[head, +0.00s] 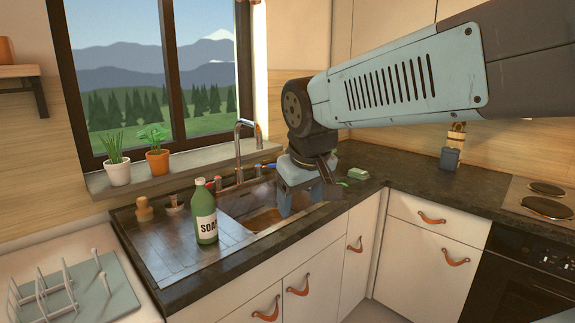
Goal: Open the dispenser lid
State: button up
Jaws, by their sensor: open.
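A green bottle labelled SOAP (206,215) stands upright on the steel drainboard left of the sink basin. Its top looks closed. I cannot tell whether this bottle is the dispenser, and no other thing is clearly a dispenser with a lid. My gripper (302,205) points down over the right part of the sink (262,219). It is open, with no object seen between its fingers. It is to the right of the bottle and apart from it. My gripper and arm hide part of the sink and the counter behind.
A tap (238,150) rises behind the basin. A wooden-handled brush (144,209) stands left of the bottle. A green sponge (358,174) lies on the dark counter (400,168) at right. A dish rack (75,290) is at lower left. Potted plants (157,161) line the sill.

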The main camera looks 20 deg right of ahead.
jog(key=w+d+f+n+g+h, duration=0.1)
jog(key=w+d+f+n+h, duration=0.15)
jog(key=w+d, duration=0.45)
jog(key=w+d+f+n+g+h, duration=0.15)
jog(key=w+n+h, duration=0.25)
jog(key=w, duration=0.8)
jog(key=w+d+f+n+g+h, duration=0.1)
jog(key=w+d+n+h, duration=0.2)
jog(key=w+d, duration=0.45)
jog(key=w+a+f+n+t+h, duration=0.25)
jog(key=w+f+n, duration=0.3)
jog(key=w, duration=0.65)
jog(key=w+a+f+n+t+h, duration=0.1)
jog(key=w+f+n+t+h, duration=0.4)
jog(key=w, duration=0.7)
jog(key=w+d+g+y, duration=0.1)
jog(key=w+d, duration=0.4)
jog(key=d, duration=0.8)
jog(key=shift+d+r+n+g, duration=0.2)
jog(key=shift+r+n+g, duration=0.15)
jog(key=shift+g, duration=0.35)
jog(key=shift+c, duration=0.4)
jog(key=shift+a+r, duration=0.15)
jog(key=shift+r, duration=0.05)
grip_shut()
